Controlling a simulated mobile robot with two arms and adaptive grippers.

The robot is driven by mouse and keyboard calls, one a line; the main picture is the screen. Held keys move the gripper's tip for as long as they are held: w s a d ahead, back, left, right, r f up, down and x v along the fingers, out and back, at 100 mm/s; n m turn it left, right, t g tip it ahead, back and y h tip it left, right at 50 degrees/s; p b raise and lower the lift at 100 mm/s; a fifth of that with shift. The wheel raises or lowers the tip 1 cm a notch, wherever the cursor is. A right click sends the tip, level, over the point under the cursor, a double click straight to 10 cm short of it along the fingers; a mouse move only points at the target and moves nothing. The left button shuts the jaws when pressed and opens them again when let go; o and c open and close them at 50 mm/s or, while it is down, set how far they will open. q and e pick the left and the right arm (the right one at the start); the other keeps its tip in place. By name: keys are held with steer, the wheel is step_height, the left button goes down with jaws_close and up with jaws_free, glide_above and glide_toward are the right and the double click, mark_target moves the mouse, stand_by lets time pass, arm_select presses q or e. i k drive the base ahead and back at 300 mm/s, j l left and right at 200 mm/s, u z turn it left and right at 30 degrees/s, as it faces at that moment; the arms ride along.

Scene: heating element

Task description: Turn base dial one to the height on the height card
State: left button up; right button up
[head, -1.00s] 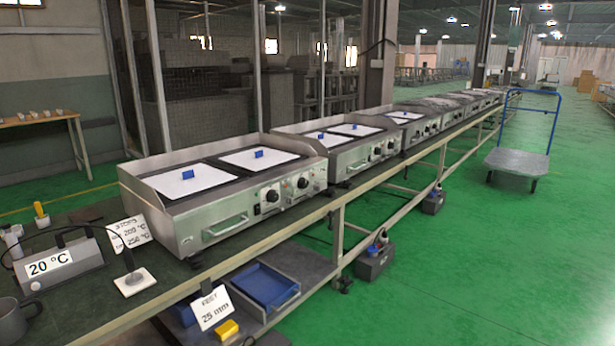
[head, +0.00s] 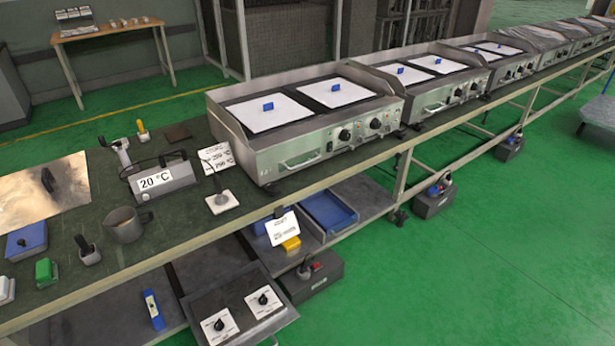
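Two white plates, each with a black dial, lie on a dark panel at lower shelf height: a left dial (head: 219,325) and a right dial (head: 263,299). Their print is too small to read, so I cannot tell which is base dial one. The height card (head: 282,228) is a white card at the bench's front edge, above the lower shelf. It reads "FEET 25 mm" in the earlier head view; now its print is too small. Neither of my grippers is in view.
The bench (head: 120,245) holds a grey unit showing 20 °C (head: 163,181), a mug (head: 126,225) and a steel twin-plate appliance (head: 300,120). A blue tray (head: 329,211) and a yellow block (head: 291,244) are below.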

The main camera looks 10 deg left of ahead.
mark_target(218, 325)
steer(key=u, duration=0.85)
